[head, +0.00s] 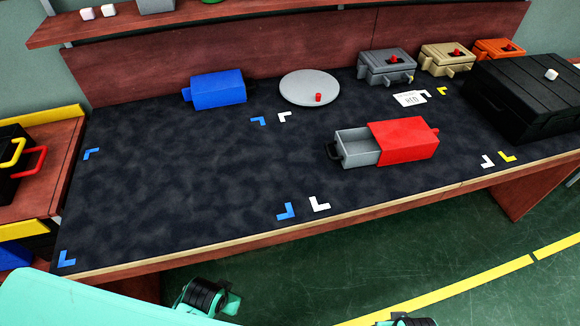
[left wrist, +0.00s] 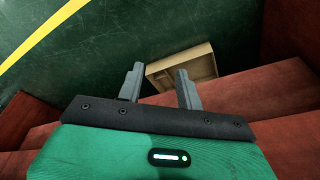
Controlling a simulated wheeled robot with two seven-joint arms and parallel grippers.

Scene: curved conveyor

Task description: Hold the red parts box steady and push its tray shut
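The red parts box (head: 405,139) lies on the dark table top, right of the middle. Its grey tray (head: 358,146) sticks out of its left end and looks empty. In the head view only parts of my arms show at the bottom edge, and my right gripper's fingers are not visible.
A blue box (head: 218,91) and a round grey plate (head: 309,87) with a small red piece stand at the back. Grey (head: 386,66), tan (head: 446,58) and orange (head: 499,48) boxes line the back right, beside a large black case (head: 530,97). The table's left half is clear.

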